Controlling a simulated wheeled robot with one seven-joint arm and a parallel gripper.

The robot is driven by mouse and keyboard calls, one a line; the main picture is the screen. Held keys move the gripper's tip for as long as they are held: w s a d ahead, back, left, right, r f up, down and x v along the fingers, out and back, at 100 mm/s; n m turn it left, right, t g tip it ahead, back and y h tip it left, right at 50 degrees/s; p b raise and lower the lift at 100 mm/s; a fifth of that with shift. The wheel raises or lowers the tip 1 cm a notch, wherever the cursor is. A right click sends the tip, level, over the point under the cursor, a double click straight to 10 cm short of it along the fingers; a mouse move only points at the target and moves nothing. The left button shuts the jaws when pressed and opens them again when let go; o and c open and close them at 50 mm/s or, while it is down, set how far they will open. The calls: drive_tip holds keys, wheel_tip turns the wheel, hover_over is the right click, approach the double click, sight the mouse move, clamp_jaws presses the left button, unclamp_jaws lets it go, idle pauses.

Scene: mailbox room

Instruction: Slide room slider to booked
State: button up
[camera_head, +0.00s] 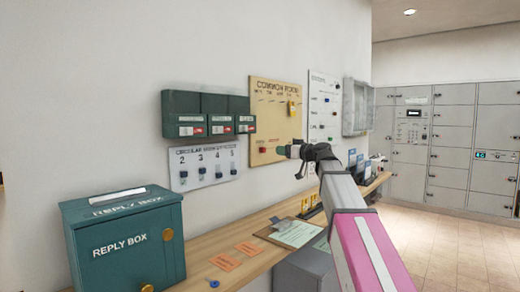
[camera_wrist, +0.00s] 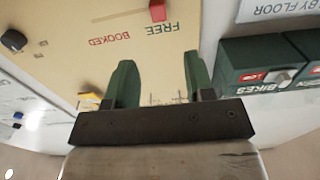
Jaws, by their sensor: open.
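The tan common room board (camera_head: 268,92) hangs on the wall, and its lower part fills much of the wrist view (camera_wrist: 60,55). A small red slider knob (camera_head: 262,150) is low on the board. In the wrist view the red knob (camera_wrist: 157,11) is at the top edge, beside the upside-down word FREE; BOOKED is printed to the left of FREE. My gripper (camera_wrist: 158,60) is open and empty, its two green fingers pointing toward the board. In the head view my gripper (camera_head: 283,150) is right of the red knob; I see no contact.
Green boxes (camera_head: 205,116) and a white switch panel (camera_head: 205,163) are left of the board. A white panel (camera_head: 324,105) is to its right. Below, a wooden shelf (camera_head: 228,262) holds a green reply box (camera_head: 125,240) and a clipboard (camera_head: 297,232).

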sight(263, 150)
drive_tip(key=x, duration=1)
drive_tip(key=shift+w, duration=0.2)
drive_tip(key=shift+a, duration=0.15)
clamp_jaws()
